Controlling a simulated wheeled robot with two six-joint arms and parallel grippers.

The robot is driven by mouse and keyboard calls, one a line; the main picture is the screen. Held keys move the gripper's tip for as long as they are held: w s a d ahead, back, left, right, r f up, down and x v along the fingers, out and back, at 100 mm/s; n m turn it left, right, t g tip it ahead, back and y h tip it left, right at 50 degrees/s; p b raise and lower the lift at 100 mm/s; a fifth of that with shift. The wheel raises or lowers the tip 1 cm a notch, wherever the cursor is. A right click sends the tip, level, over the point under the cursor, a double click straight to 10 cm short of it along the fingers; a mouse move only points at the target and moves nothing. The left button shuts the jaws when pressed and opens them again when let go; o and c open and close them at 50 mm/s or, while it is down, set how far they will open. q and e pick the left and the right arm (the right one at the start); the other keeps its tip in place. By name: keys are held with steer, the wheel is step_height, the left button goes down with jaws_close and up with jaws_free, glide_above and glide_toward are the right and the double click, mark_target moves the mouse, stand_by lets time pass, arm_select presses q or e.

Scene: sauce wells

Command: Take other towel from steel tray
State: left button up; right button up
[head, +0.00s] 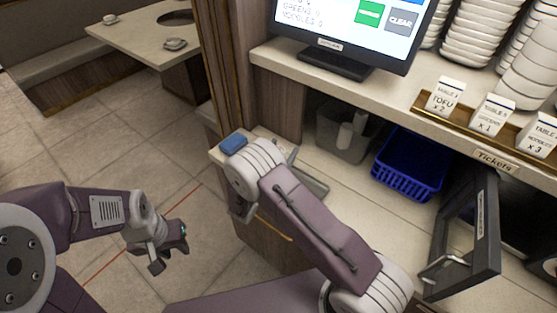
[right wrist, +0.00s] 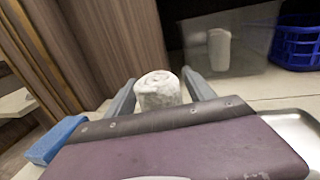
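In the right wrist view a white rolled towel (right wrist: 158,92) sits between the two fingers of my right gripper (right wrist: 160,88), which touch its sides. It appears gripped, with its lower part hidden behind the gripper body. The steel tray (right wrist: 288,138) is at the lower right there, its visible part bare. A second white roll (head: 346,136) stands in the grey bin. My left gripper (head: 170,251) is open and empty above the floor.
The grey bin (head: 328,130) and a blue basket (head: 410,160) stand at the back of the counter. A blue sponge-like block (head: 233,143) lies at its left end. A dark framed panel (head: 482,235) is on the right. A shelf with a screen (head: 350,25) overhangs.

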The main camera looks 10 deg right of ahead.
steer(key=c, duration=1.1)
steer(key=s+d+r, duration=0.5)
steer(key=d+r, duration=0.5)
steer(key=r, duration=0.1)
steer(key=shift+s, duration=0.4)
